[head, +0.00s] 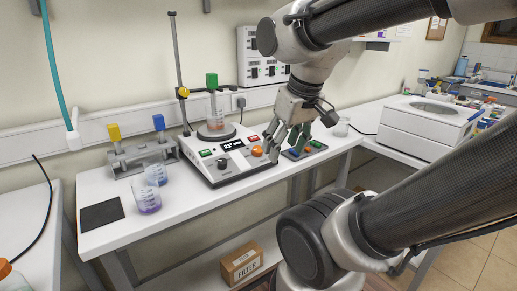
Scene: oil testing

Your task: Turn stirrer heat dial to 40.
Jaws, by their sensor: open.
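The stirrer (206,168) is a white box with a dark front panel on the white bench, in the middle of the head view. Its panel carries a black knob (221,163), an orange knob (257,151), a small display, and green and red buttons. Which knob is the heat dial, and its setting, are too small to read. My gripper (282,154) is open and points down at the right end of the stirrer, just right of the orange knob. I cannot tell whether a finger touches the stirrer. A beaker (215,118) with a green-topped item stands on the stirrer's plate.
A small button panel (310,149) lies right of the stirrer, close to my gripper. A stand rod (179,70) rises behind it. A white machine (418,122) is on the right bench.

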